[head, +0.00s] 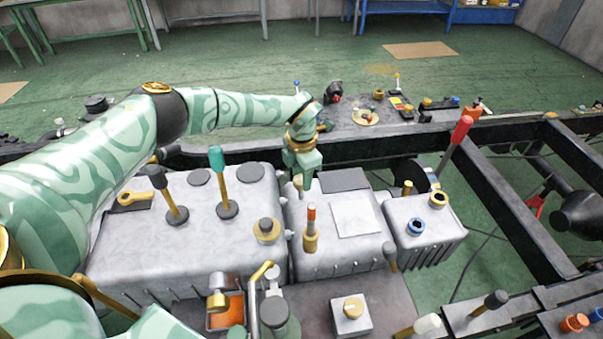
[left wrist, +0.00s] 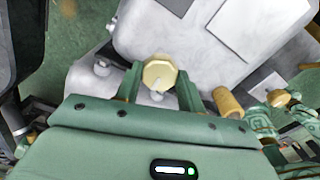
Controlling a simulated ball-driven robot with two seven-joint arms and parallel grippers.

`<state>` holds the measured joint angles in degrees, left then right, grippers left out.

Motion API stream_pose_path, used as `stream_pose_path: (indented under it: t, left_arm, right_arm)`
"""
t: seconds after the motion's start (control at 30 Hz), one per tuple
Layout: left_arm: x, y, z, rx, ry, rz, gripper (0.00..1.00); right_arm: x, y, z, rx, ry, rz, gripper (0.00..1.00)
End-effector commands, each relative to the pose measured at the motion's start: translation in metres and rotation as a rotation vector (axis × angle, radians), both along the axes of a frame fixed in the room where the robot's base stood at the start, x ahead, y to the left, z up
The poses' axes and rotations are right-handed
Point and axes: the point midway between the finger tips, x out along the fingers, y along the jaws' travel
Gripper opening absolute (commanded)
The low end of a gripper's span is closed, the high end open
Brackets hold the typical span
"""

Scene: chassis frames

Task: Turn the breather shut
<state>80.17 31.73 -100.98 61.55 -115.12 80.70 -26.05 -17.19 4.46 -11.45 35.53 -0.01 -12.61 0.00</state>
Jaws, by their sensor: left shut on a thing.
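The breather (left wrist: 160,74) is a brass, many-sided cap with a pale pointer mark on top. In the left wrist view it sits between the two fingers of my left gripper (left wrist: 160,88), which is shut on it. In the head view my left gripper (head: 303,180) points down at the far left corner of the middle grey housing (head: 345,245), and the breather (head: 297,181) is mostly hidden by the fingers. The breather's base and thread are hidden.
A green-topped lever (head: 218,170) and a dark-topped lever (head: 170,195) stand on the left housing. A red-topped brass post (head: 311,225) stands in front of my left gripper. A dark frame rail (head: 400,140) runs behind, with small parts on a bench beyond.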

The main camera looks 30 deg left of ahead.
Motion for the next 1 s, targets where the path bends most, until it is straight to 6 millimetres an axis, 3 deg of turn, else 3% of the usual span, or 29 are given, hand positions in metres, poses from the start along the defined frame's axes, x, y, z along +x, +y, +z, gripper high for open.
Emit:
stream_pose_path:
  t: [0.7,0.73,0.8,1.0]
  left_arm:
    - [0.0008,0.0003,0.001,0.0,-0.003,-0.079,0.16]
    - [0.0008,0.0003,0.001,0.0,-0.003,-0.079,0.44]
    - [0.0008,0.0003,0.0009,0.0,-0.003,-0.079,0.6]
    - [0.0004,0.0002,0.0005,0.0,-0.001,-0.078,0.6]
  right_arm:
    - [0.0006,-0.0023,0.0024,-0.003,-0.001,0.001,0.36]
    - [0.0006,-0.0024,0.0024,-0.003,-0.001,0.001,0.36]
    - [0.0006,-0.0024,0.0024,-0.003,-0.001,0.001,0.36]
    - [0.0006,-0.0024,0.0023,-0.003,-0.001,0.001,0.36]
